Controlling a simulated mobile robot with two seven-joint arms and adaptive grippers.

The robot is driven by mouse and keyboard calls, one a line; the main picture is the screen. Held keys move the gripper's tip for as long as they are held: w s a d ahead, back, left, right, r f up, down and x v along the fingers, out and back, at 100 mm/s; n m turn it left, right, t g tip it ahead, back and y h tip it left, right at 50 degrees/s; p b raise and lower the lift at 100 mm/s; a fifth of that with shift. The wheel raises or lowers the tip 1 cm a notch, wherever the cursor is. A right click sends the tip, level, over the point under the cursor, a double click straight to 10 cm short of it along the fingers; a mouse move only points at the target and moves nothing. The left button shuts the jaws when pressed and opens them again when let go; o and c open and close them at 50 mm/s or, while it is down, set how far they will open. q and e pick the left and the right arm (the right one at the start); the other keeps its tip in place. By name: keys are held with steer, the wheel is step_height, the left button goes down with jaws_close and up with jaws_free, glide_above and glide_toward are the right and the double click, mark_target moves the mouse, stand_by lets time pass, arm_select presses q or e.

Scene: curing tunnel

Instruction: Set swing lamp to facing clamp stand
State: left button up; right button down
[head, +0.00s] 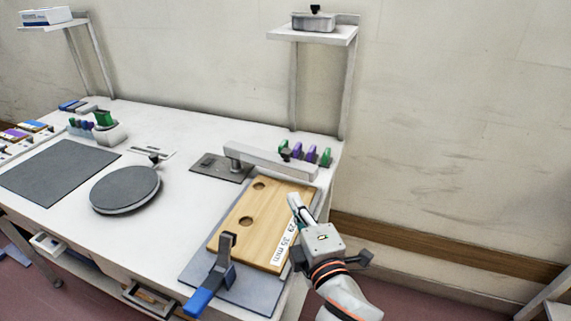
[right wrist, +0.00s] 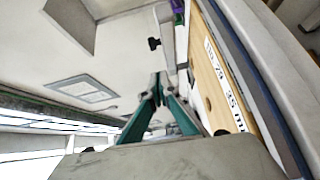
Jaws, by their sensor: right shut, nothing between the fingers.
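The swing lamp (head: 272,160) looks like a light grey bar on a short post over a dark base plate (head: 208,170). Its bar points right, and its free end lies over the far edge of a wooden board. The clamp stand (head: 240,293) appears to be the blue-grey plate with a dark upright clamp and blue handle (head: 203,300). It carries the wooden board (head: 238,228), which has two holes and a measure label. My right gripper (head: 293,200) is shut and empty by the board's right edge, short of the bar. The right wrist view shows its fingertips together (right wrist: 160,82). My left gripper is out of view.
Green and purple pieces (head: 310,154) stand behind the bar's free end. A round dark turntable (head: 125,188) and a dark mat (head: 58,172) lie to the left. A raised shelf (head: 312,36) stands at the back right. The far middle of the table is mostly clear.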

steer(key=shift+a+r+n+y, duration=0.3)
steer(key=shift+a+r+y, duration=0.15)
steer(key=shift+a, duration=0.1)
steer(key=shift+w+a+r, duration=0.1)
steer(key=shift+w+a, duration=0.05)
steer(key=shift+w, duration=0.15)
steer(key=x, duration=0.8)
steer(key=shift+w+b, duration=0.35)
steer(key=shift+w, duration=0.05)
steer(key=w, duration=0.1)
steer(key=w+d, duration=0.1)
steer(key=w, duration=0.1)
steer(key=shift+d, duration=0.15)
steer(key=shift+w+d, duration=0.25)
steer(key=shift+w, duration=0.25)
